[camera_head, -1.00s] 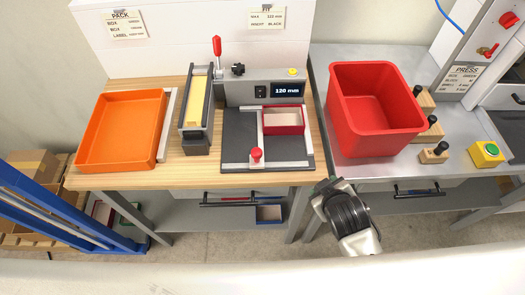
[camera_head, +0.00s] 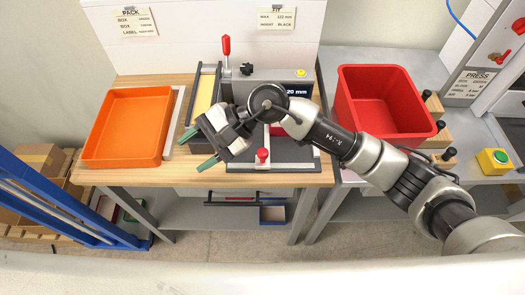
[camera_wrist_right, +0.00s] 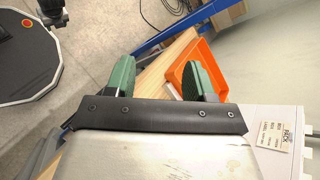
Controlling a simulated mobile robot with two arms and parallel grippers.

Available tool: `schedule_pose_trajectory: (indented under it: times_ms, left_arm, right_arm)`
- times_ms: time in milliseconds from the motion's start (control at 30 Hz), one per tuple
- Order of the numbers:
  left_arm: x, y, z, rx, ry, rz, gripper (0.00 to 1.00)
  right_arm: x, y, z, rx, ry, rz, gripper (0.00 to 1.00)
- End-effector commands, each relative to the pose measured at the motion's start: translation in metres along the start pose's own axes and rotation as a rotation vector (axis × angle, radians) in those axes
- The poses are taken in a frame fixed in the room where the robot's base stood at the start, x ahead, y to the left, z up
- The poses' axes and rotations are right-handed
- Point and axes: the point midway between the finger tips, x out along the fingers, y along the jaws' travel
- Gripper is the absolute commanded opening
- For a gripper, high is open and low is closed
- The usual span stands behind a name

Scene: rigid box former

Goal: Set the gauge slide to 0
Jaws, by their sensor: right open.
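The gauge (camera_head: 305,146) is a dark plate with a pale frame on the wooden bench. The slide's red knob (camera_head: 263,155) stands near its front edge. The display (camera_head: 298,89) is partly covered by my right arm; "20 mm" is readable. My arm hides much of the plate and most of the red-rimmed box on it. My right gripper (camera_head: 197,150) is open and empty, its green fingers pointing left, above the bench left of the knob. In the right wrist view the gripper (camera_wrist_right: 160,75) has its fingers wide apart with nothing between them. My left gripper is not in view.
An orange tray (camera_head: 125,127) lies at the bench's left. A yellow-topped holder (camera_head: 205,92) stands behind my gripper. A red bin (camera_head: 383,102) stands on the metal table at right, close behind my arm. A red-handled lever (camera_head: 226,46) rises at the back.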

Motion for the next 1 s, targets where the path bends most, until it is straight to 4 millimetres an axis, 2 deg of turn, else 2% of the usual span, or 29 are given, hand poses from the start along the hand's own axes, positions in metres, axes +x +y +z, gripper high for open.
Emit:
schedule_pose_trajectory:
  times_ms: [33,100,200,300,400,567,1000]
  left_arm:
    - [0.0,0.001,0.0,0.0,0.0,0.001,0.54]
    - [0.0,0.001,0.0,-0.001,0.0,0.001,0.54]
    - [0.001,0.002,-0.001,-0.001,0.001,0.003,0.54]
    - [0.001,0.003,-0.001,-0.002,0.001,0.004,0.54]
    - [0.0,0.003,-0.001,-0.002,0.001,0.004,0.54]
    - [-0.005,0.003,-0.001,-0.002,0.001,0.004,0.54]
    - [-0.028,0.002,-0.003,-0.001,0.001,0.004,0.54]
  right_arm:
    - [-0.008,0.008,-0.02,-0.127,0.131,0.143,0.54]
    - [-0.026,0.021,-0.048,-0.27,0.29,0.348,0.54]
    - [-0.061,0.03,-0.079,-0.399,0.469,0.594,0.54]
    - [-0.09,0.033,-0.096,-0.459,0.579,0.765,0.54]
    - [-0.106,0.034,-0.102,-0.481,0.631,0.852,0.54]
    - [-0.105,0.04,-0.111,-0.483,0.64,0.876,0.54]
    - [-0.066,0.082,-0.163,-0.482,0.636,0.87,0.54]
